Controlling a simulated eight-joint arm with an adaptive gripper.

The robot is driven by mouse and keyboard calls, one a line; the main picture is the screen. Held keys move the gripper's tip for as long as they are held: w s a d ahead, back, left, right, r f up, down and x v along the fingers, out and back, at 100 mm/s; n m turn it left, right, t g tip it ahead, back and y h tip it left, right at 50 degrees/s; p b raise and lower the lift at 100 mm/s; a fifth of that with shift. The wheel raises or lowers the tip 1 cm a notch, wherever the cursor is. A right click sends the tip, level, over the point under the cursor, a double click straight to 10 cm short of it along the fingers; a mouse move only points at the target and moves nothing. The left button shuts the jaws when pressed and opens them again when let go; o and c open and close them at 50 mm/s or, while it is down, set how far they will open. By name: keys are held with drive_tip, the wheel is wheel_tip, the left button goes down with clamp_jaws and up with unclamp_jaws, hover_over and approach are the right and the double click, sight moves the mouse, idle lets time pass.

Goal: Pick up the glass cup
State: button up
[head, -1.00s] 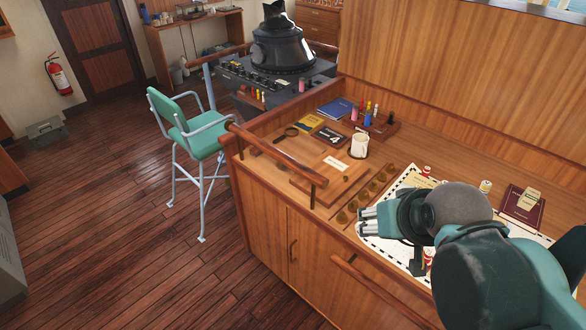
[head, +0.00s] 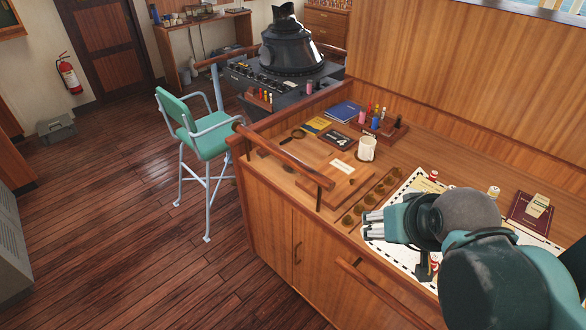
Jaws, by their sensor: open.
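A pale, whitish cup (head: 367,148) stands upright on the wooden chart table, right of a wooden board with a white label; I cannot tell whether it is glass. My gripper (head: 369,225) is open and empty, pointing left above the near edge of the table. It is nearer to me than the cup, over the left side of a white chart. The cup is apart from the gripper and in full view. My arm hides part of the chart.
A row of round brass pieces (head: 371,197) lies between cup and gripper. A wooden rail (head: 290,160) runs along the table's left edge. A rack with coloured bottles (head: 380,128) stands behind the cup. A dark red book (head: 530,208) lies at the right. A green chair (head: 200,130) stands left.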

drive_tip(key=shift+w, duration=0.1)
drive_tip(key=w+a+r+n+g, duration=0.1)
drive_tip(key=w+a, duration=0.2)
drive_tip(key=w, duration=0.7)
drive_tip(key=w+a+r+n+g+b, duration=0.1)
drive_tip(key=w+a, duration=0.1)
drive_tip(key=w, duration=0.7)
drive_tip(key=w+a+r+n+g, duration=0.1)
drive_tip(key=w+a+g, duration=0.15)
drive_tip(key=w, duration=0.75)
drive_tip(key=w+a+f+n+g, duration=0.1)
drive_tip(key=w+a+f, duration=0.3)
drive_tip(key=w+f, duration=0.4)
drive_tip(key=w+a+f+n, duration=0.1)
drive_tip(key=w+a+f, duration=0.4)
drive_tip(key=w+f, duration=0.3)
drive_tip(key=w+a+f+n+g+b, duration=0.1)
drive_tip(key=w+a+f, duration=0.4)
drive_tip(key=w+f, duration=0.2)
drive_tip(key=shift+w+f+n+g, duration=0.3)
drive_tip(key=shift+w+f+g, duration=0.1)
drive_tip(key=shift+w, duration=0.9)
drive_tip(key=shift+f, duration=1.3)
